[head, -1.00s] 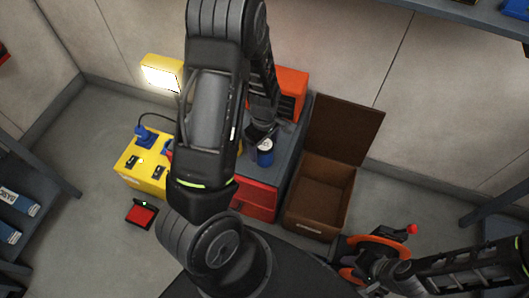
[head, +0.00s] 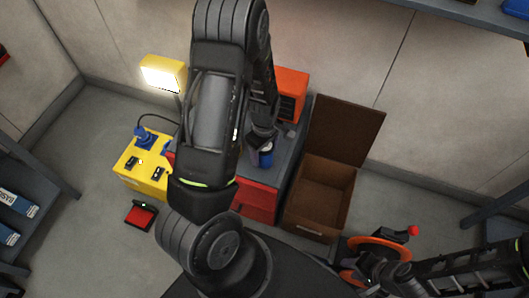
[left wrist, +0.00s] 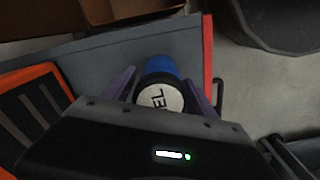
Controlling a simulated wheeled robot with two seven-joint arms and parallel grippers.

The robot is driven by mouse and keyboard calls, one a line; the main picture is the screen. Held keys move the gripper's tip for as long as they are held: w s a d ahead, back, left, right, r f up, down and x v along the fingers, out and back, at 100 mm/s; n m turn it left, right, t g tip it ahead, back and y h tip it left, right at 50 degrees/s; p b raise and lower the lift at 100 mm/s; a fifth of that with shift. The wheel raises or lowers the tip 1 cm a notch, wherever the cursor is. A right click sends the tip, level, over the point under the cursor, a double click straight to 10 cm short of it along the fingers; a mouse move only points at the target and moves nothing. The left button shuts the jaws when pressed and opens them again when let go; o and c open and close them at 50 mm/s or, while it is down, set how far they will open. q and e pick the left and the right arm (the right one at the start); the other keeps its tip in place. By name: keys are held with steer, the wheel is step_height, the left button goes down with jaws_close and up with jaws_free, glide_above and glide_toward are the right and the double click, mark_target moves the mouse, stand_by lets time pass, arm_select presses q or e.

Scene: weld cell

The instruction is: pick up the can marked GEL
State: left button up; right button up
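The blue can (head: 266,159) stands on the grey top of the red cabinet. In the left wrist view the can (left wrist: 160,96) shows a pale round top with dark letters that look like GEL, partly cut off by the gripper body. My left gripper (head: 262,143) is over the can in the head view. In the left wrist view the two purple fingers of my left gripper (left wrist: 160,92) are spread on either side of the can, with a gap visible at the left finger. My right gripper (head: 372,272) is low at the right; its fingers are not clear.
The grey-topped red cabinet (head: 255,201) has an orange box (head: 291,88) at its back. An open brown box (head: 320,198) stands close on its right. A yellow unit (head: 143,166) and lit lamp (head: 163,75) are at the left. An orange ring (head: 376,247) is near my right gripper.

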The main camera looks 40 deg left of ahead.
arm_select(q)
jaws_close()
stand_by(0.5)
step_height(320, 180, up, 10)
steer(key=p, duration=0.2)
steer(key=shift+p, duration=0.4)
stand_by(0.5)
